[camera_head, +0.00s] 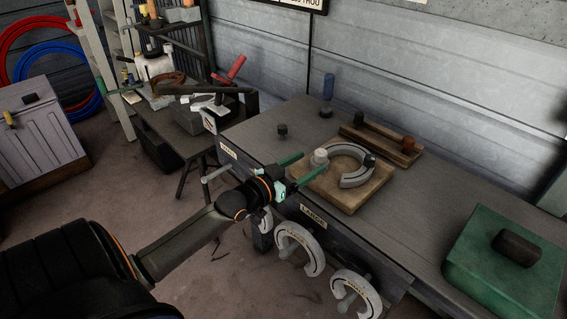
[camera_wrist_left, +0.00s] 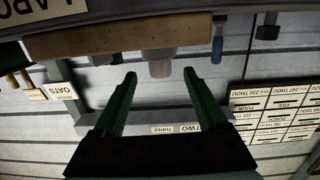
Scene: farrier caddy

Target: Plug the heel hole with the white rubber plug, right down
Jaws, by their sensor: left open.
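The white rubber plug (camera_head: 320,157) stands upright by the left end of a grey horseshoe (camera_head: 352,180), which lies on a wooden board (camera_head: 345,207). I cannot tell whether it sits in the heel hole or beside it. A dark plug (camera_head: 369,160) stands on the shoe's right part. My left gripper (camera_head: 312,166) is open at the board's left edge, its green fingers pointing at the white plug. In the left wrist view, which is upside down, the plug (camera_wrist_left: 160,67) shows between and beyond the open fingertips (camera_wrist_left: 159,74). My right gripper is not in view.
A dark knob (camera_head: 282,131) and a blue-handled tool (camera_head: 327,108) stand behind the board. A wooden rack (camera_head: 380,142) holds a brown plug (camera_head: 408,144). A green box (camera_head: 490,262) stands at the right. Horseshoes (camera_head: 300,250) hang on the bench front. The bench between board and box is clear.

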